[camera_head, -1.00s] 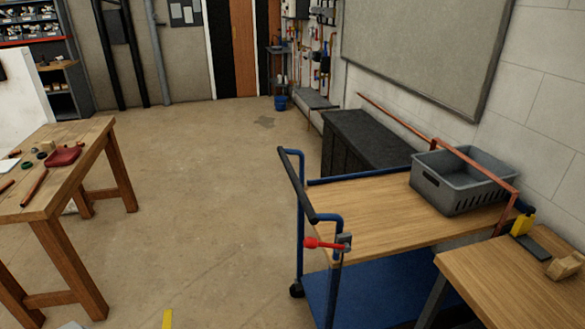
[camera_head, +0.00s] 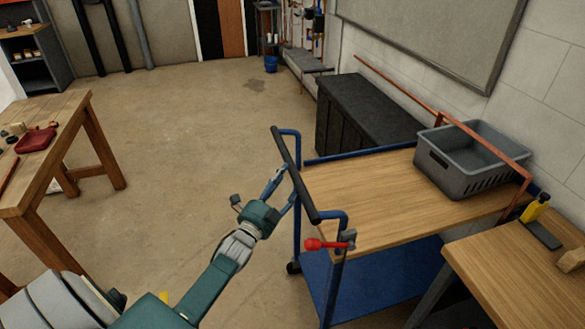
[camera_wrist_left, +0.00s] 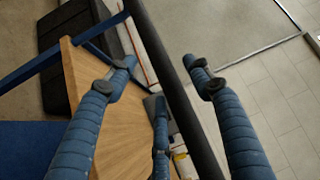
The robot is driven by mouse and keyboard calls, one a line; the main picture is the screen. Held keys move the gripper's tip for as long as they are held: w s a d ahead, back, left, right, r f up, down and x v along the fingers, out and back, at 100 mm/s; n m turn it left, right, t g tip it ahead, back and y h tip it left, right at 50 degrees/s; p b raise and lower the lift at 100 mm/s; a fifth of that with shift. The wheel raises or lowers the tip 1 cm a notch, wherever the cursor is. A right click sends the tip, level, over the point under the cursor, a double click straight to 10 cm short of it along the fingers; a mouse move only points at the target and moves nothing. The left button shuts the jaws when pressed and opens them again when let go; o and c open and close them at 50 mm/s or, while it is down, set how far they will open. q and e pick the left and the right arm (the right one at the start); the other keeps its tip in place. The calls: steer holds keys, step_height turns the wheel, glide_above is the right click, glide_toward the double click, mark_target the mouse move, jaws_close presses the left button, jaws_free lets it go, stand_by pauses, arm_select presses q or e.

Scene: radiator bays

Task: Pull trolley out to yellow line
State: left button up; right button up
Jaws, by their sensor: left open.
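The trolley (camera_head: 370,195) has a wooden top, a blue frame and a blue lower shelf. Its black push handle (camera_head: 294,173) faces left, towards my arm. A small piece of yellow line (camera_head: 163,297) shows on the floor beside my left arm, mostly hidden. My left gripper (camera_head: 283,184) is open at the handle. In the left wrist view the dark handle bar (camera_wrist_left: 172,75) crosses between the spread fingers of my left gripper (camera_wrist_left: 160,64); I cannot tell whether they touch it. My right gripper is not in view.
A grey crate (camera_head: 470,160) and copper pipe (camera_head: 490,148) are at the trolley's right end. A red lever (camera_head: 322,244) is on its near corner. A wooden bench (camera_head: 500,270) stands close at right, a black chest (camera_head: 365,120) behind. Floor left of the trolley is clear.

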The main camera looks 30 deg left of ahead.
mark_target(291, 172)
arm_select(q)
steer(key=w, duration=0.4)
steer(key=shift+a+r, duration=0.15)
steer(key=shift+a, duration=0.15)
steer(key=shift+w+r, duration=0.1)
steer(key=shift+w, duration=0.2)
steer(key=c, duration=1.2)
jaws_close()
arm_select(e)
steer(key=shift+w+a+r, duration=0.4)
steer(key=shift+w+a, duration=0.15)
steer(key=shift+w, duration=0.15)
